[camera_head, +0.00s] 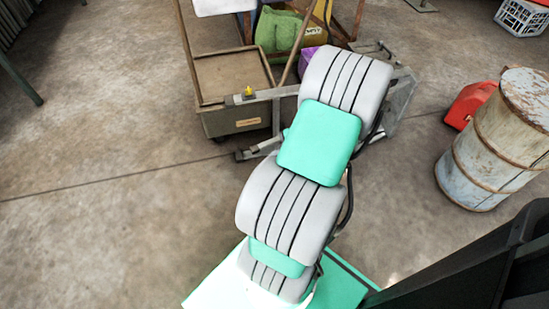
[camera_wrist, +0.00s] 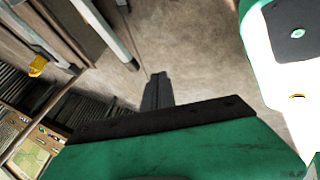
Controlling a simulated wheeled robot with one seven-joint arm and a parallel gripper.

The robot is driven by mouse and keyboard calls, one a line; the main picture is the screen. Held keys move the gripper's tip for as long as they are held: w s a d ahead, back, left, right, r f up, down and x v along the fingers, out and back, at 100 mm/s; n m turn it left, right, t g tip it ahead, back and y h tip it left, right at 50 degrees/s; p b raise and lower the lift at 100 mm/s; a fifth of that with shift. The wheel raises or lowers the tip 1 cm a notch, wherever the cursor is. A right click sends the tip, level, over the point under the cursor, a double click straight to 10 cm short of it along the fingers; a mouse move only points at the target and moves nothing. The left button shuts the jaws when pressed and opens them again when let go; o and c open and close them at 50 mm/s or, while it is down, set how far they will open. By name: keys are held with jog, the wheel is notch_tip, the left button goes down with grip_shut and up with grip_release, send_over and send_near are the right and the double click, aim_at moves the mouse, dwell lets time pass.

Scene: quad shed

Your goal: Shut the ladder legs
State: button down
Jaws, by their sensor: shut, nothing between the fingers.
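A grey metal frame, which looks like the ladder (camera_head: 402,95), shows behind my arm in the head view. My arm covers most of it, so I cannot tell how far apart its legs stand. A grey metal foot piece (camera_head: 258,150) shows on the floor left of my arm. In the wrist view, a pale grey metal rail (camera_wrist: 100,25) runs at the top left, perhaps a ladder leg. My gripper (camera_wrist: 157,82) is shut and empty, its dark fingers pointing over bare floor, apart from the rail. In the head view my arm hides the gripper.
A brown cart (camera_head: 228,122) with a small yellow piece (camera_head: 248,92) stands left of my arm, close to the ladder. A green sack (camera_head: 278,32) lies behind. A rusty white barrel (camera_head: 495,140) and red can (camera_head: 470,104) stand right.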

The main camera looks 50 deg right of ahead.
jog(key=w+f+b, duration=0.3)
jog(key=w+f, duration=0.2)
jog(key=w, duration=0.2)
jog(key=shift+w, duration=0.15)
